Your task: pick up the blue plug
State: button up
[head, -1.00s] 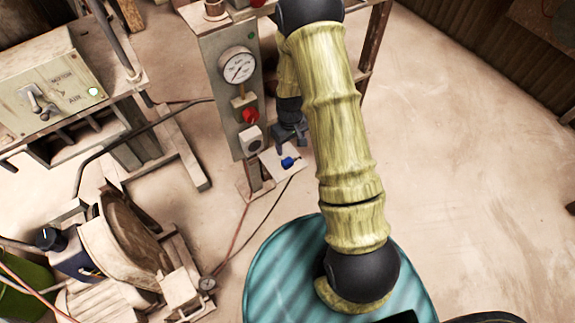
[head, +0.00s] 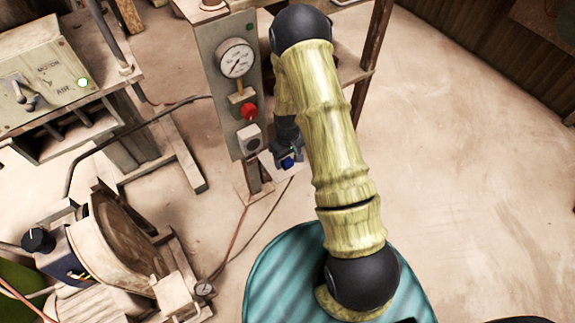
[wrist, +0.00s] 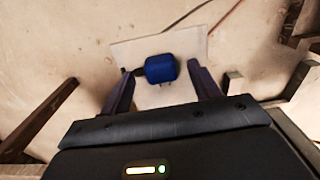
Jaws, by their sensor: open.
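The blue plug (wrist: 160,69) lies on a pale flat plate (wrist: 190,42) in the wrist view. It sits between and slightly beyond the two fingers of my gripper (wrist: 160,88), which are apart with nothing held. In the head view the plug (head: 287,163) is a small blue spot on the pale plate (head: 268,162) beside the foot of the gauge panel. My gripper (head: 289,152) is right at it there, partly hidden behind my arm. I cannot tell whether a finger touches the plug.
The gauge panel (head: 222,95), with a dial (head: 236,58) and a red button (head: 248,110), stands just left of my arm. A motor/air switch box (head: 40,75) and a wheel-like machine (head: 125,240) are further left. The floor (head: 460,150) at right is clear.

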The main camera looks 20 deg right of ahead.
notch_tip(320, 180, down, 2)
jog(key=shift+f, duration=0.25)
jog(key=shift+r, duration=0.1)
jog(key=c, duration=1.1)
